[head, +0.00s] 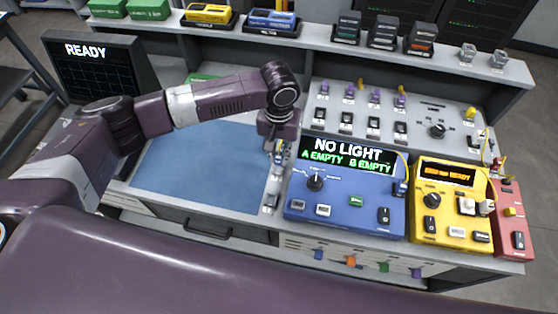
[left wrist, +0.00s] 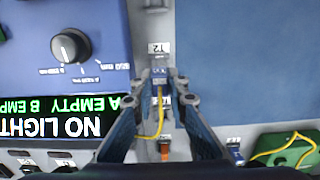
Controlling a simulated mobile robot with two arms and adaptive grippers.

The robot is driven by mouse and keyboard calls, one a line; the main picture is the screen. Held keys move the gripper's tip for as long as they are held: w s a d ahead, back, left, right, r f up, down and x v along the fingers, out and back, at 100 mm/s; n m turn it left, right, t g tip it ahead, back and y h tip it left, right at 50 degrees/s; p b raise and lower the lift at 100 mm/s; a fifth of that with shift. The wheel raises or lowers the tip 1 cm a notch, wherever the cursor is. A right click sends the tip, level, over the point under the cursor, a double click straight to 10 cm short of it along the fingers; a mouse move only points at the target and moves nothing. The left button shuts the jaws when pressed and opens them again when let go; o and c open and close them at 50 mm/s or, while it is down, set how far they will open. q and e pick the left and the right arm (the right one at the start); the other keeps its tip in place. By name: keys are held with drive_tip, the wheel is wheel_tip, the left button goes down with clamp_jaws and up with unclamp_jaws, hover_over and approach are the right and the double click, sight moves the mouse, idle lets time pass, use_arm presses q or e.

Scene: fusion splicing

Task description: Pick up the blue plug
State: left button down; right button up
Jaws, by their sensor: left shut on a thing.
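The blue plug (left wrist: 160,88), with a yellow lead trailing from it, sits between the fingertips of my left gripper (left wrist: 161,80) in the left wrist view. The gripper is shut on it, close to the T2 label on the pale strip. I cannot tell whether the plug is still seated in a socket there. In the head view my left gripper (head: 277,152) points down at this strip, between the blue mat and the blue tester, and mostly hides the plug. My right gripper is out of view.
The blue tester (head: 335,211) reads NO LIGHT, A EMPTY, B EMPTY. A yellow unit (head: 450,205) and a red unit (head: 508,198) stand at its right. The blue mat (head: 190,175) is clear. An orange part (left wrist: 165,148) lies close to the fingers.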

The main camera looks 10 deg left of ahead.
sight(279, 154)
use_arm(q)
wheel_tip(279, 154, up, 16)
drive_tip(key=b, duration=0.2)
drive_tip(key=shift+r, duration=0.15)
drive_tip(key=c, duration=2.6)
unclamp_jaws()
clamp_jaws()
drive_tip(key=shift+w, duration=0.1)
